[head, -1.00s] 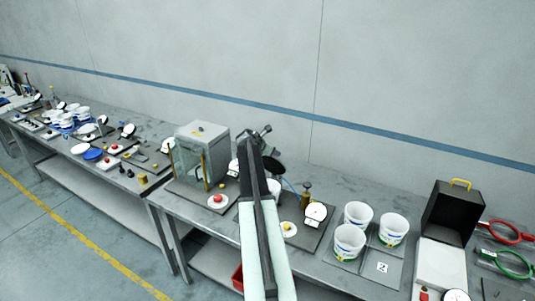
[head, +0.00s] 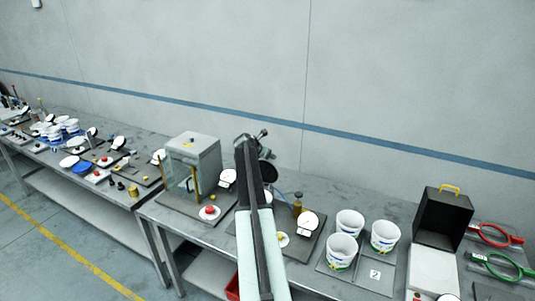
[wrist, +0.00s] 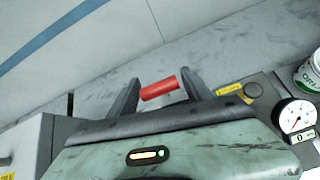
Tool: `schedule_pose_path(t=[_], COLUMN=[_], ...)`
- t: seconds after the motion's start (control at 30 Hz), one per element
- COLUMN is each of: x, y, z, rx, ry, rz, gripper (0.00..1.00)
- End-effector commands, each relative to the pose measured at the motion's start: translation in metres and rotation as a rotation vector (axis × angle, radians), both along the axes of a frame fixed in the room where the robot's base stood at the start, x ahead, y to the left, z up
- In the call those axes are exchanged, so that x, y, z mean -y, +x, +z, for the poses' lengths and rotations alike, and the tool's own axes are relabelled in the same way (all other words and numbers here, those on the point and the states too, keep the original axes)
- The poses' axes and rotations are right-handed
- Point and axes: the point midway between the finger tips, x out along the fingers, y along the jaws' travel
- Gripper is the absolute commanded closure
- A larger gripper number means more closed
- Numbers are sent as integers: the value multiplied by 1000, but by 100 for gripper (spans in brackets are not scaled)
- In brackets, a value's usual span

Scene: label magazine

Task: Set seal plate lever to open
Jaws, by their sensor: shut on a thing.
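A red cylindrical handle (wrist: 160,89), which looks like the lever's grip, lies between the two dark fingers of my gripper (wrist: 160,79) in the wrist view. The fingers are shut on it, one at each end. The handle is slightly tilted, its right end higher in the picture. The lever's base and its marked positions are hidden behind my dark wrist housing. In the head view my arm reaches over the bench beside the grey cabinet (head: 193,148) and hides the fingers and the red handle.
A dial gauge (wrist: 297,115) and a black knob (wrist: 253,90) are to the right in the wrist view. In the head view, white tubs (head: 342,252) and an open black case (head: 442,220) stand right of my arm. Another crowded bench is at left.

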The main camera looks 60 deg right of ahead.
Motion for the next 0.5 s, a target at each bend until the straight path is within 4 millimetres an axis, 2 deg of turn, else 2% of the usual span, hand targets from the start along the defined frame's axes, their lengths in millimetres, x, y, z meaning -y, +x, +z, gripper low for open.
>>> schedule_pose_path(t=[0.07, 0.1, 0.17, 0.5], x=[0, 0, 0, -2], y=[1, 1, 1, 1], z=[0, 0, 0, 1], rx=[0, 0, 0, 0], ry=[-1, -1, -1, 0], rz=[2, 2, 2, 2], gripper=[100, 36, 22, 22])
